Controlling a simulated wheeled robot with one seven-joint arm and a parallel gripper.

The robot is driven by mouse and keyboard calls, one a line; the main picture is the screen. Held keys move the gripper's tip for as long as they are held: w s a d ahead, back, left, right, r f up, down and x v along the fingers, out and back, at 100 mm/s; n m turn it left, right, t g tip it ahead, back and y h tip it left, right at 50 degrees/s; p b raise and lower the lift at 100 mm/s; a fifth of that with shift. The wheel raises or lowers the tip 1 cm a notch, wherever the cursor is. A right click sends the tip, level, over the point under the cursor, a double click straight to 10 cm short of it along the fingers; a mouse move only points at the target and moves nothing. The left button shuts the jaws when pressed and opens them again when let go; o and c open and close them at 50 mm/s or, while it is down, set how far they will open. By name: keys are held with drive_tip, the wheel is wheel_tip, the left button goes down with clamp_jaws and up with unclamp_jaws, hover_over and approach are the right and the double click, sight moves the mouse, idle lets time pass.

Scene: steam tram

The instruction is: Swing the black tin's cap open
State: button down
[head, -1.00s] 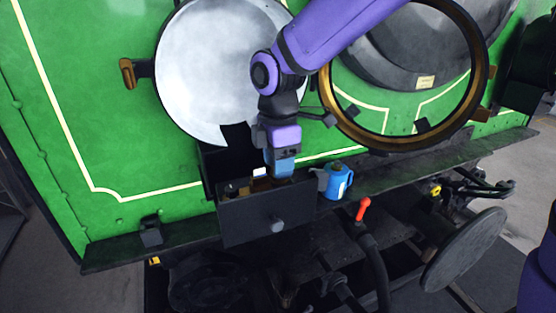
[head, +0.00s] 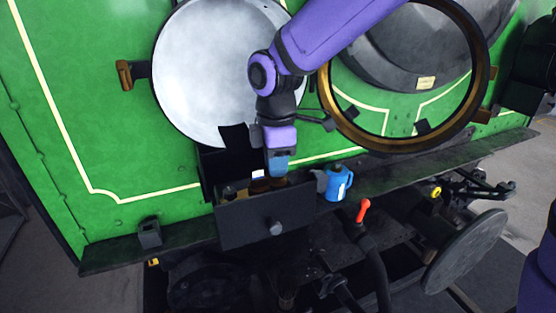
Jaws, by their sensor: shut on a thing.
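A dark open-topped drawer-like box (head: 246,222) with a round knob on its front panel sits on the black ledge. My gripper (head: 271,181) points down into its open top, with the fingertips partly hidden. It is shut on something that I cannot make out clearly. A brownish thing shows right at the fingers. A small dark shape (head: 230,190) stands inside at the left. I cannot tell whether it is the black tin, and no cap can be clearly told apart.
A blue can (head: 338,184) stands on the ledge, close to the box's right. A red-handled lever (head: 363,210) rises in front. The round silver door (head: 208,72) and brass-rimmed ring (head: 324,82) flank my arm. The green wall (head: 90,120) is behind.

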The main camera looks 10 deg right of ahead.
drive_tip(key=m, duration=0.1)
drive_tip(key=a+m, duration=0.1)
drive_tip(key=m, duration=0.3)
drive_tip(key=shift+a, duration=0.3)
drive_tip(key=m, duration=0.3)
drive_tip(key=a+m, duration=0.1)
drive_tip(key=shift+w+m, duration=0.35)
drive_tip(key=shift+m, duration=0.05)
drive_tip(key=m, duration=0.3)
drive_tip(key=w+m, duration=0.1)
drive_tip(key=m, duration=0.1)
drive_tip(key=shift+w+a, duration=0.1)
drive_tip(key=shift+a, duration=0.3)
drive_tip(key=shift+w+a+m, duration=0.1)
drive_tip(key=shift+w+m, duration=0.1)
drive_tip(key=shift+m, duration=0.7)
drive_tip(key=shift+w+d+m, duration=0.1)
drive_tip(key=shift+w+m, duration=0.15)
drive_tip(key=shift+m, duration=0.65)
drive_tip(key=shift+w+a+m, duration=0.1)
drive_tip(key=shift+w+m, duration=0.1)
drive_tip(key=shift+m, duration=0.7)
drive_tip(key=c, duration=1)
unclamp_jaws()
wheel_tip(320, 180, up, 8)
drive_tip(key=shift+f, duration=0.15)
